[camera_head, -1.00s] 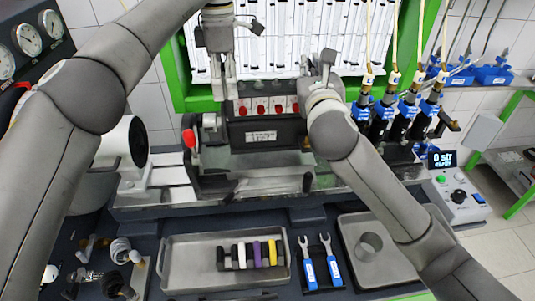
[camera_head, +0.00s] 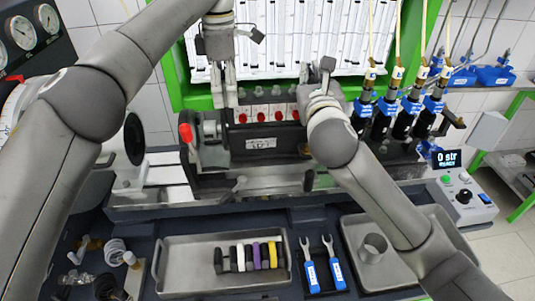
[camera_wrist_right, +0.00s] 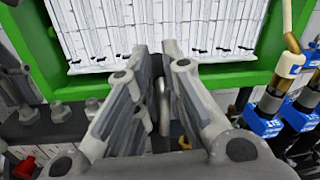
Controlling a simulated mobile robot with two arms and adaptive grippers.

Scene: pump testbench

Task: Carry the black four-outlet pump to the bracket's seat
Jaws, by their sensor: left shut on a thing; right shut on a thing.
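The black four-outlet pump (camera_head: 265,139) is in the middle of the head view, with red caps in a row and a white label on its front. My left gripper (camera_head: 224,97) is shut on its left end from above. My right gripper (camera_head: 304,90) is shut on its right end. The bracket (camera_head: 211,183) has a red knob at its left and lies just below the pump. I cannot tell whether the pump touches its seat, which is hidden. In the right wrist view the right fingers (camera_wrist_right: 158,75) close together, with grey outlet fittings (camera_wrist_right: 60,118) to the left.
Blue-and-black injectors (camera_head: 386,118) with hoses stand close to the right of the pump. A green frame with a white panel (camera_head: 285,50) rises behind. A tray (camera_head: 178,270) with coloured rings, two blue-handled wrenches (camera_head: 323,275) and a grey tray (camera_head: 350,222) lie in front.

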